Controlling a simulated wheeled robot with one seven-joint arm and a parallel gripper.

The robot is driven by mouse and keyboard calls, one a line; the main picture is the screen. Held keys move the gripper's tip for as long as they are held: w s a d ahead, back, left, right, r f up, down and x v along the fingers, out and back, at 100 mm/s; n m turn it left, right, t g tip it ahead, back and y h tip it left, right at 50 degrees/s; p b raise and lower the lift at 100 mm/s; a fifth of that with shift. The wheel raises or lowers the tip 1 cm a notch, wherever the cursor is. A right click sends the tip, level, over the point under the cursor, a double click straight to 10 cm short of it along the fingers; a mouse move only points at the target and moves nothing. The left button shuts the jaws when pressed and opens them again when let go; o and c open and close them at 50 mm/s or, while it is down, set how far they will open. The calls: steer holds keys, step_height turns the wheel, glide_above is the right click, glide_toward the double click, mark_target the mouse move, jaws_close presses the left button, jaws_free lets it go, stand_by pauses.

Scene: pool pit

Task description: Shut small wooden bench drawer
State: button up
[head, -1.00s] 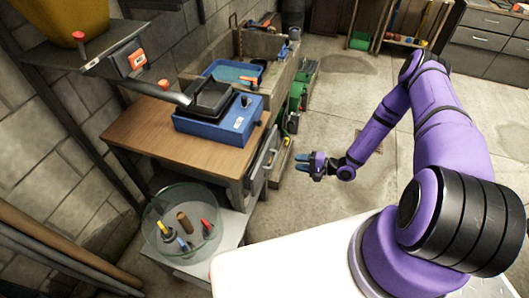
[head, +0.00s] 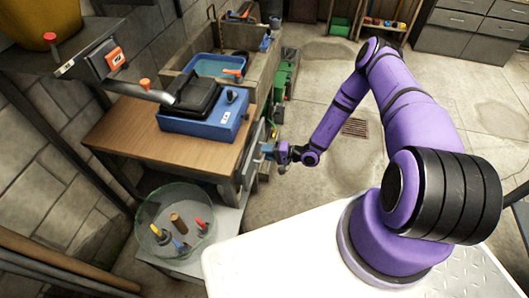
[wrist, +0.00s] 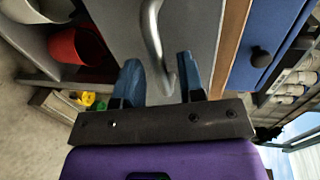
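The small bench (head: 165,142) has a brown wooden top and stands left of centre in the head view. Its grey drawer front (head: 250,165) is on the right side and seems to stand out a little past the top's edge. In the wrist view the grey drawer front (wrist: 195,30) carries a curved metal handle (wrist: 152,35). My gripper (wrist: 160,82) has its two blue fingers apart, with the handle's lower end between them. Contact with the handle or the front cannot be told. In the head view my gripper (head: 268,152) is right at the drawer front.
A blue device (head: 205,125) with a black lid sits on the bench. A glass bowl (head: 175,220) with several small items stands on a low grey shelf in front. A stone basin (head: 235,70) is behind. Open concrete floor (head: 325,180) lies to the right.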

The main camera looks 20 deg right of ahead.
mark_target(257, 150)
steer(key=shift+w+a+f, duration=0.1)
steer(key=shift+w+a, duration=0.25)
steer(key=shift+a, duration=0.15)
jaws_close()
steer(key=shift+r+x, duration=0.2)
steer(key=shift+x, duration=0.8)
steer(key=shift+r+x, duration=0.2)
steer(key=shift+x, duration=0.75)
steer(key=shift+w+a, duration=0.1)
jaws_free()
steer(key=shift+a, duration=0.1)
steer(key=v, duration=1.1)
